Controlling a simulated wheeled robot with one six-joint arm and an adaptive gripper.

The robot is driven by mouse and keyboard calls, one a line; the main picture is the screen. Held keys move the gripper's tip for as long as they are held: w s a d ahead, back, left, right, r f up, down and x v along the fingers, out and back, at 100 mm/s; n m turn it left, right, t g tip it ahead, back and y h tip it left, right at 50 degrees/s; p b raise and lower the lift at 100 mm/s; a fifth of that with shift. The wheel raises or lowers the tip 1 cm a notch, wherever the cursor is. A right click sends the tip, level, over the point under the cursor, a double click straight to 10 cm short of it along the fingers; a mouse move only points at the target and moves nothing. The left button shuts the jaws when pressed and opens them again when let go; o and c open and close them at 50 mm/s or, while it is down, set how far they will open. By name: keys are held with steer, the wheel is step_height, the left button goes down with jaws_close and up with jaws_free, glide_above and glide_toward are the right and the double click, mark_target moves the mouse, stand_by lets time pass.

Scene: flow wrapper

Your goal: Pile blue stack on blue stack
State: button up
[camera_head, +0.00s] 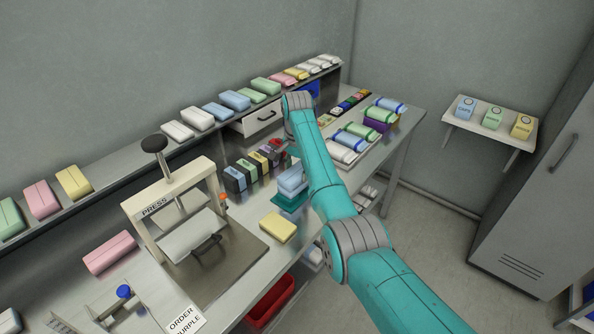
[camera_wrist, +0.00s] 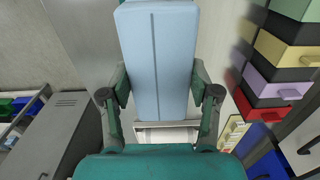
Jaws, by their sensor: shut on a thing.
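My gripper (camera_wrist: 160,88) is shut on a light blue stack (camera_wrist: 158,45), with one finger on each long side in the wrist view. A lengthwise seam runs down the stack. In the head view, light blue (camera_head: 292,178) shows beside my arm, above a teal part; my arm hides much of that area, and I cannot tell how many blue pieces are there. Two more light blue stacks (camera_head: 219,112) (camera_head: 235,100) lie side by side on the long back shelf.
A press (camera_head: 167,208) stands on the bench, with a yellow stack (camera_head: 277,228) to its right. Small coloured boxes (camera_head: 251,167) stand behind. Wrapped packs (camera_head: 361,131) lie at the bench's far right. A red bin (camera_head: 270,303) is below the front edge.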

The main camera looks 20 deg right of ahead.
steer(key=shift+f, duration=0.15)
stand_by(0.3)
steer(key=o, duration=1)
steer(key=shift+c, duration=0.2)
step_height(320, 180, up, 8)
steer(key=shift+f, duration=0.25)
steer(key=shift+s, duration=0.1)
